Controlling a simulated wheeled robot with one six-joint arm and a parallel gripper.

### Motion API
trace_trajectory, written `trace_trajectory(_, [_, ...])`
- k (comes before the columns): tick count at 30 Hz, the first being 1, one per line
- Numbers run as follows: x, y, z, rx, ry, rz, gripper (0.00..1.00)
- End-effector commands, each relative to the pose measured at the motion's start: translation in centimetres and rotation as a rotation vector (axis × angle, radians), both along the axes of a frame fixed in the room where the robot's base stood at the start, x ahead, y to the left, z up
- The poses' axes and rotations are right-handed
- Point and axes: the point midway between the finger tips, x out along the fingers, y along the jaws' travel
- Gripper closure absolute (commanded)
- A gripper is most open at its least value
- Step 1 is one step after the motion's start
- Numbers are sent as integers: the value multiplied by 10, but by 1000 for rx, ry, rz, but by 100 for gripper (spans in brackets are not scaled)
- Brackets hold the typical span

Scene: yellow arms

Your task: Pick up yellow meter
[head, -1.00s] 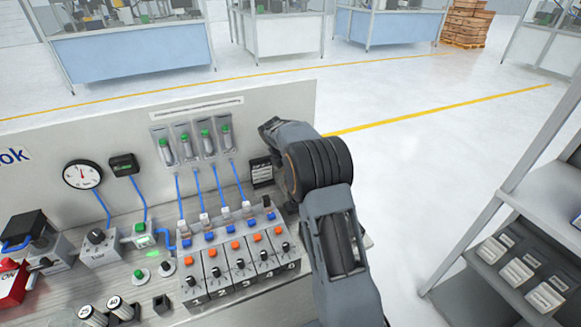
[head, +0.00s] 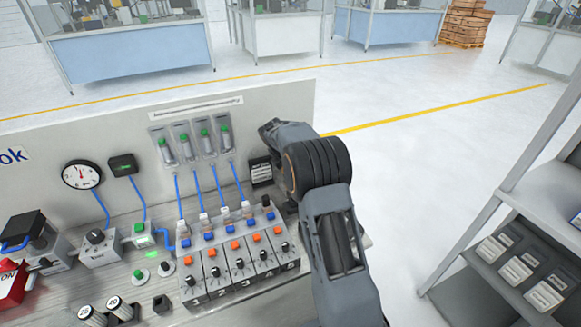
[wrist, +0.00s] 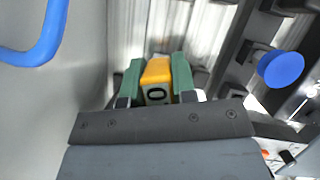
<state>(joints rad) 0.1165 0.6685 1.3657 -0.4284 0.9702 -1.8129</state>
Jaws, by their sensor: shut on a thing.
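The yellow meter (wrist: 157,74) shows in the wrist view as a yellow block with a dark rounded mark on its near end. My gripper (wrist: 158,82) is shut on it, with one green finger against each side. In the head view my arm (head: 320,175) stands at the right end of the panel bench. The gripper's fingers and the yellow meter are hidden there behind the arm.
An upright panel (head: 285,110) backs the bench, with a round gauge (head: 81,175) and blue tubes. Numbered modules (head: 240,262) with orange and blue buttons stand left of my arm. A grey shelf (head: 520,250) stands at the right. A blue knob (wrist: 281,68) is near my gripper.

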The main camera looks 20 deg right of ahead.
Motion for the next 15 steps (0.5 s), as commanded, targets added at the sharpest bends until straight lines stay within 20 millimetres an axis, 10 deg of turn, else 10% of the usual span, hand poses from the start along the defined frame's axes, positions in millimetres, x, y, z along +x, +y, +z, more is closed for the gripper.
trace_trajectory(15, [-32, 7, 69, 0, -5, 1, 100])
